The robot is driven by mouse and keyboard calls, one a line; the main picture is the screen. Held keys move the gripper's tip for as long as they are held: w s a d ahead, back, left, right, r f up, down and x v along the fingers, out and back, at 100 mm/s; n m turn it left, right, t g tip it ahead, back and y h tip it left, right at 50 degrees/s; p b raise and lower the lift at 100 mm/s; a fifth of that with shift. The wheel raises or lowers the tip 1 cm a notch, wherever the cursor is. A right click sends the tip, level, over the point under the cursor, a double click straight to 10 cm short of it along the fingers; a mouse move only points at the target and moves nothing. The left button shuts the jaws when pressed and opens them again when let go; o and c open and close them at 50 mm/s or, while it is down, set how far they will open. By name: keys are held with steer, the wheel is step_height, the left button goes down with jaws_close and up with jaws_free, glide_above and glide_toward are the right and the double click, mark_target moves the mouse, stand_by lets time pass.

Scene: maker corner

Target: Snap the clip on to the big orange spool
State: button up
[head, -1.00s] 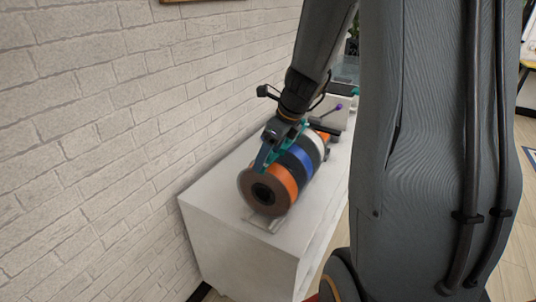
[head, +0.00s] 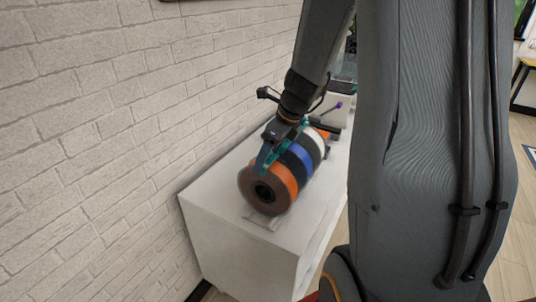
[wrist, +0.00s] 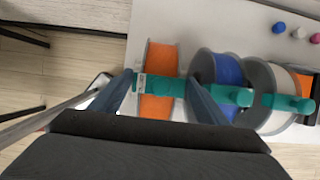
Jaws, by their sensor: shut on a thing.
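The big orange spool (head: 284,181) is at the near end of a row of spools, with a brown-grey outer flange. In the wrist view its orange winding (wrist: 160,60) shows below my gripper. A teal clip (wrist: 160,86) lies between the two fingers of my gripper (wrist: 163,97), across the orange winding. My gripper is shut on this clip. In the head view my gripper (head: 264,157) is at the top of the orange spool. I cannot tell whether the clip is seated on the rim or only touching it.
A blue spool (wrist: 228,70) and a white spool (wrist: 262,82) stand beside it, each with a teal clip across it. Another orange spool (wrist: 301,82) is farther along. The row stands on a white cabinet (head: 230,224) against a brick wall (head: 110,120). Small coloured knobs (wrist: 279,28) lie nearby.

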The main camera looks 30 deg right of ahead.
steer(key=o, duration=1.3)
steer(key=shift+o, duration=0.2)
steer(key=shift+r+p, duration=3.5)
steer(key=shift+p, duration=0.55)
steer(key=shift+f, duration=0.1)
steer(key=s+a+f+n+g+h+b, duration=0.1)
steer(key=s+a+f+n+b, duration=0.4)
steer(key=n, duration=0.9)
steer(key=s+a+f+n+g+h+b, duration=0.1)
steer(key=s+a+f+n+b, duration=0.4)
steer(key=s+n, duration=0.4)
steer(key=n+b, duration=0.1)
steer(key=n, duration=0.5)
steer(key=shift+a+f, duration=0.15)
steer(key=shift+a, duration=0.15)
